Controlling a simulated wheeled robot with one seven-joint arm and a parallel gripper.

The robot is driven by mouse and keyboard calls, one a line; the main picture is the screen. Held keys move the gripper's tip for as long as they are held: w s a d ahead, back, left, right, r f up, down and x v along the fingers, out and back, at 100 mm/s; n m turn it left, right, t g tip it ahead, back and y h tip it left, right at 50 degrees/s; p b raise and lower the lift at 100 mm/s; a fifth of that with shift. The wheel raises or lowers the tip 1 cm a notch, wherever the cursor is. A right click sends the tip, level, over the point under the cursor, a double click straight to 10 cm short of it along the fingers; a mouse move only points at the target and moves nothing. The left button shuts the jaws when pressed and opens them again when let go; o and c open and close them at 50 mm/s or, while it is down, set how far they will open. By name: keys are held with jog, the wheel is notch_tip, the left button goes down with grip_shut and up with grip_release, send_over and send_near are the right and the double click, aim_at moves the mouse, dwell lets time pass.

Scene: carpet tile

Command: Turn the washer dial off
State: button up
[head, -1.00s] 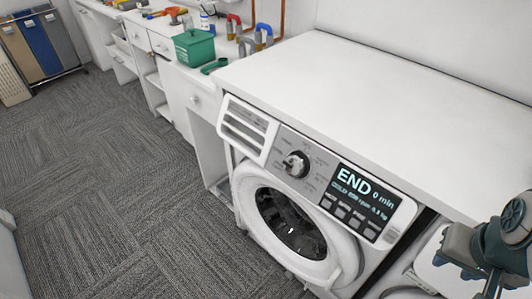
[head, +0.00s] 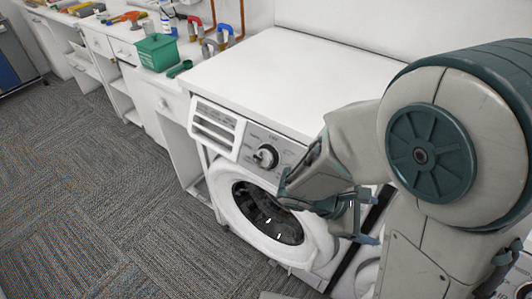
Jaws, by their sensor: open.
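The washer dial (head: 266,156), a round dark-and-silver knob, sits on the control panel of the white front-loading washer (head: 226,190) in the head view. Its pointer direction is too small to read surely. My gripper (head: 322,207) is in front of the washer, to the right of and below the dial in the picture. It is open, holds nothing and appears apart from the dial. My arm hides the panel's display and the right part of the washer front.
A white countertop (head: 290,75) runs over the washer. A green box (head: 158,53), a green scoop (head: 180,69) and several tools stand on the counter at the upper left. The carpeted floor (head: 90,190) at the left is clear.

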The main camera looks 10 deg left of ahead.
jog(key=w+a+n+t+h, duration=0.1)
jog(key=w+a+n+t, duration=0.2)
jog(key=a+n+t, duration=0.3)
jog(key=n+t+y+p, duration=0.3)
jog(key=n+t+y, duration=0.85)
jog(key=n, duration=0.95)
send_near(262, 163)
jog(key=shift+g+y, duration=0.95)
jog(key=w+p, duration=0.1)
jog(key=w, duration=0.2)
jog(key=w+r+p, duration=0.1)
jog(key=w, duration=0.2)
jog(key=w+p, duration=0.1)
jog(key=w, duration=0.2)
jog(key=shift+w+d+r, duration=0.15)
jog(key=shift+w+r, duration=0.05)
jog(key=shift+r, duration=0.2)
jog(key=c, duration=1)
